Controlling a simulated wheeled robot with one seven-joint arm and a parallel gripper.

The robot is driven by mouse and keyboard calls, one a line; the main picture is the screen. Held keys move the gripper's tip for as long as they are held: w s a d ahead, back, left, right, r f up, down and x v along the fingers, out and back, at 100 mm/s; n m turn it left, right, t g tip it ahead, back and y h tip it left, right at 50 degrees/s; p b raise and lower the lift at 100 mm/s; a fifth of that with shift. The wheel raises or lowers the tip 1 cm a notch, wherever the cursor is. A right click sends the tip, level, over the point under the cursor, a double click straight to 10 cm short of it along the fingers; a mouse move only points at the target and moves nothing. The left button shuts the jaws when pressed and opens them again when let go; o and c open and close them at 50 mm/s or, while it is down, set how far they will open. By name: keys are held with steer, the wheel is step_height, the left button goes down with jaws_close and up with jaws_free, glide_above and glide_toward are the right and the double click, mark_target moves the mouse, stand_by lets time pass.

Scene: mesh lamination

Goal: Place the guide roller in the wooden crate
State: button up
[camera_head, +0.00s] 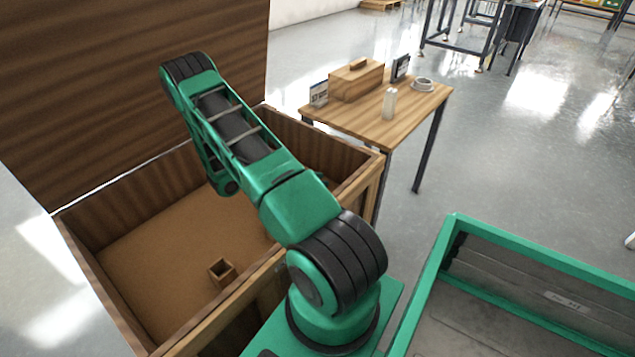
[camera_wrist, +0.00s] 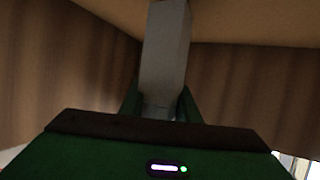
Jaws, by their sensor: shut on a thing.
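The wooden crate (camera_head: 130,192) stands open at the left of the head view, with a brown floor and dark-grained walls. My arm reaches over its rim and bends down into it. My gripper (camera_wrist: 160,108) is shut on the guide roller (camera_wrist: 166,50), a grey elongated piece that sticks out from between the fingers. Crate walls (camera_wrist: 85,75) and a tan floor surface show around it in the wrist view. The arm hides the gripper and roller in the head view. I cannot tell whether the roller touches the crate floor.
A small square wooden holder (camera_head: 222,273) stands on the crate floor near the front wall. The tall lid (camera_head: 130,80) rises behind. A wooden table (camera_head: 385,125) with a box and small items stands beyond. A green-rimmed bin (camera_head: 530,262) is at right.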

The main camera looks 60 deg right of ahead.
steer(key=shift+f, duration=0.8)
steer(key=o, duration=1.1)
steer(key=shift+o, duration=0.2)
steer(key=v, duration=1.1)
steer(key=a+r+n+y, duration=0.2)
steer(key=a+r+y, duration=0.1)
steer(key=r, duration=0.7)
steer(key=s+a+r+n+t+y, duration=0.7)
steer(key=s+a+r+n+y, duration=0.1)
steer(key=s+a+r+n, duration=0.8)
steer(key=s+a+r, duration=0.2)
steer(key=s+a, duration=0.1)
steer(key=shift+s+a, duration=0.25)
steer(key=shift+s, duration=0.05)
